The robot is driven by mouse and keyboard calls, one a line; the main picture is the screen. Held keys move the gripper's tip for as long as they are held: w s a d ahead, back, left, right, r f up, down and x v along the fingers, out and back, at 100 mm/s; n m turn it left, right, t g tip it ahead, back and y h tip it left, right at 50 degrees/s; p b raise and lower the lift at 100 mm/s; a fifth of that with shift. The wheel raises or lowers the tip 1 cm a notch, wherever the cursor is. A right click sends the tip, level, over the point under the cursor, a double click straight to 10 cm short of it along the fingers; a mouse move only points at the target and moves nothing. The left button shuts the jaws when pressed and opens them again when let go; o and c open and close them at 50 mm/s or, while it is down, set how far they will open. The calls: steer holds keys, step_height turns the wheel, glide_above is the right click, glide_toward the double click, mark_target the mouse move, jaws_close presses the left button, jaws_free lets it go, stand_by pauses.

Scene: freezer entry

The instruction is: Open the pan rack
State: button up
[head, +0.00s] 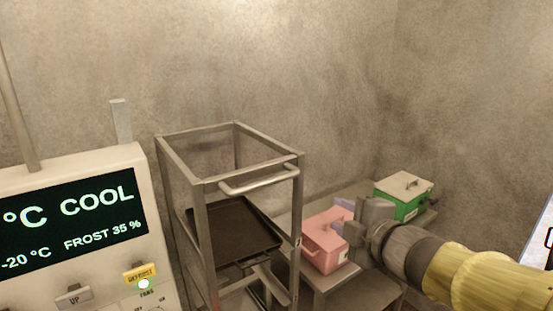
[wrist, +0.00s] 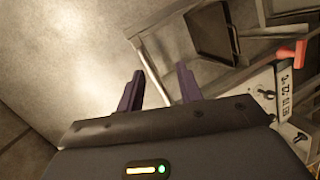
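The pan rack (head: 199,215) is an upright grey metal frame with an open top, standing in the middle of the head view. A horizontal bar handle (head: 258,180) runs across its upper front. A dark flat pan (head: 235,228) lies inside it. My gripper (head: 352,218) is to the right of the rack, apart from it, over the low bench. In the wrist view, my gripper (wrist: 159,88) has its two dark fingers spread with nothing between them. The rack's dark pan (wrist: 211,32) shows beyond them at the upper right.
A control panel (head: 70,220) reading COOL stands left of the rack. A pink box (head: 323,246) and a green box with a pale lid (head: 405,195) sit on the low bench (head: 340,297) at right. The wrist view shows a red handle (wrist: 289,53).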

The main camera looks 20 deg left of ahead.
mark_target(272, 182)
steer(key=s+a+r+n+g+y, duration=0.2)
steer(key=s+a+r+n, duration=0.1)
steer(key=a+r+n, duration=0.1)
steer(key=shift+r+n+y+p, duration=0.3)
steer(key=shift+n+p, duration=0.1)
steer(key=shift+n, duration=0.1)
steer(key=shift+w+a, duration=0.1)
steer(key=p+x, duration=0.2)
steer(key=x, duration=1.5)
steer(key=shift+w+f, duration=0.1)
steer(key=shift+w, duration=0.15)
steer(key=shift+c, duration=0.3)
jaws_close()
